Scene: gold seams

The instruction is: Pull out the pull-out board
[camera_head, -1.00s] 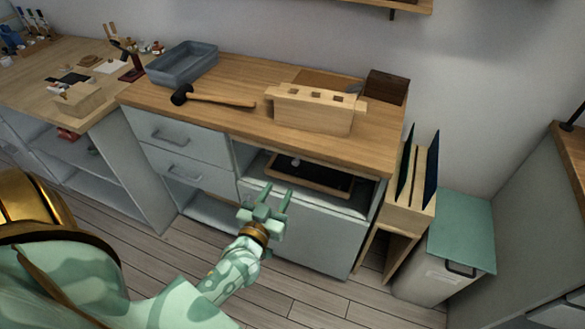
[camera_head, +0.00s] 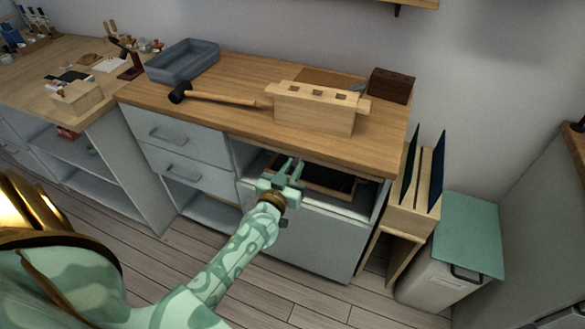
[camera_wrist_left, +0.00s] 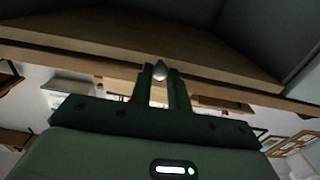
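The pull-out board shows in the left wrist view as a wide wooden slab (camera_wrist_left: 120,40), seen very close. A small pale metal knob (camera_wrist_left: 160,70) stands at it, between the fingers of my left gripper (camera_wrist_left: 160,82). The fingers are close together on the knob's two sides and look closed on it. In the head view my left gripper (camera_head: 293,166) reaches the front of the cabinet just under the worktop, and hides the knob. The board's front is hard to make out there. My right gripper is not in view.
Above is the worktop (camera_head: 228,118) with a mallet (camera_head: 220,99), grey tray (camera_head: 183,62) and wooden block (camera_head: 315,112). A dark-bottomed tray (camera_head: 325,178) sits in the open bay below. A wooden rack (camera_head: 408,215) and green-lidded bin (camera_head: 468,235) stand right.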

